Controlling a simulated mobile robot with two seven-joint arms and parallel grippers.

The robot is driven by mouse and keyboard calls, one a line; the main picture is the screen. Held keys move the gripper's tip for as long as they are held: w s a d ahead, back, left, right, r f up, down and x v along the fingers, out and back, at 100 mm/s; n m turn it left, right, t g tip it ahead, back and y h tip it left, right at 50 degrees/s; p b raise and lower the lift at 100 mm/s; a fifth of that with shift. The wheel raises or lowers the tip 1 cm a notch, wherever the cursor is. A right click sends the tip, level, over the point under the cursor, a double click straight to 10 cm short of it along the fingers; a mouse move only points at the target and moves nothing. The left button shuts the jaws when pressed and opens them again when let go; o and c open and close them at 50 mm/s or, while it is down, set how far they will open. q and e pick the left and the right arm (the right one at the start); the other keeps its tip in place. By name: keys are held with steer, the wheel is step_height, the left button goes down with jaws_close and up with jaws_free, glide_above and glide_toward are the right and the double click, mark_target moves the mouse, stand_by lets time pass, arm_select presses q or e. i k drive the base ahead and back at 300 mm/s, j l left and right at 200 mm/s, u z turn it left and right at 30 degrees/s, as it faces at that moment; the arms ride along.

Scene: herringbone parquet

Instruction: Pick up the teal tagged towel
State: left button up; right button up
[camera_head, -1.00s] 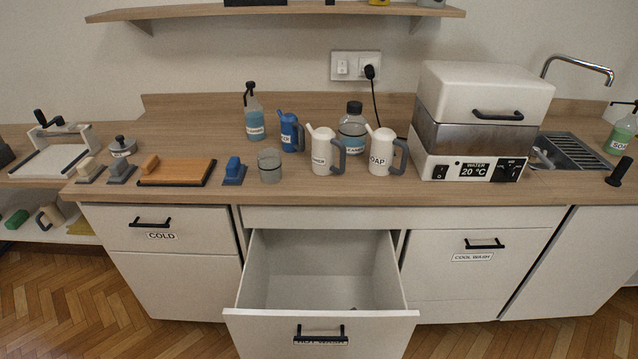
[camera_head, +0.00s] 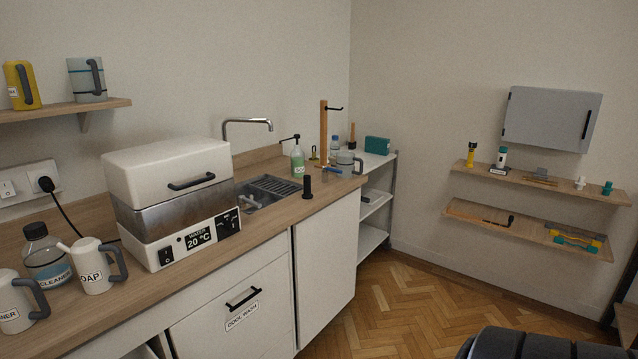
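I cannot make out a teal tagged towel in this view. A teal block-shaped item (camera_head: 377,145) stands on top of the shelf unit beyond the sink; I cannot tell what it is. Neither of my grippers is in view.
The counter holds a white washer box (camera_head: 165,185) reading 20 °C, a sink (camera_head: 268,190) and labelled jugs. The cool wash drawer (camera_head: 240,310) is shut. Wall shelves (camera_head: 540,183) hold small items under a grey cabinet (camera_head: 550,118). Parquet floor (camera_head: 420,295) is clear midway. A dark rounded shape (camera_head: 540,345) fills the bottom right.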

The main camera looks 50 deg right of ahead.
mark_target(376, 145)
steer(key=z, duration=1.1)
